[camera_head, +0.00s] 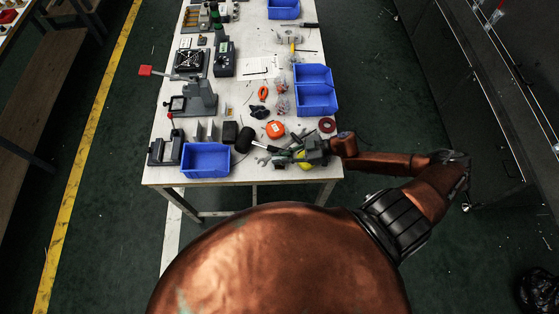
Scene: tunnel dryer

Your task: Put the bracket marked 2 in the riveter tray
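My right gripper (284,156) is low over the front right part of the white table (165,130), among several small tools. It is too small and cluttered to tell whether its fingers are open or hold anything. My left gripper is not in view. Small grey upright plates, which look like brackets (198,132), stand left of the middle behind the front blue tray (205,161). No number can be read on them. A grey bench press-like device (195,100) with a red-ended lever stands behind them and may be the riveter. I cannot tell which tray is the riveter's.
Two blue bins (318,100) stand at the table's right edge, another (283,8) at the far end. An orange tape measure (275,129), a black-headed mallet (245,138) and a red ring (326,125) lie near my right gripper. Dark cabinets (475,90) line the right side.

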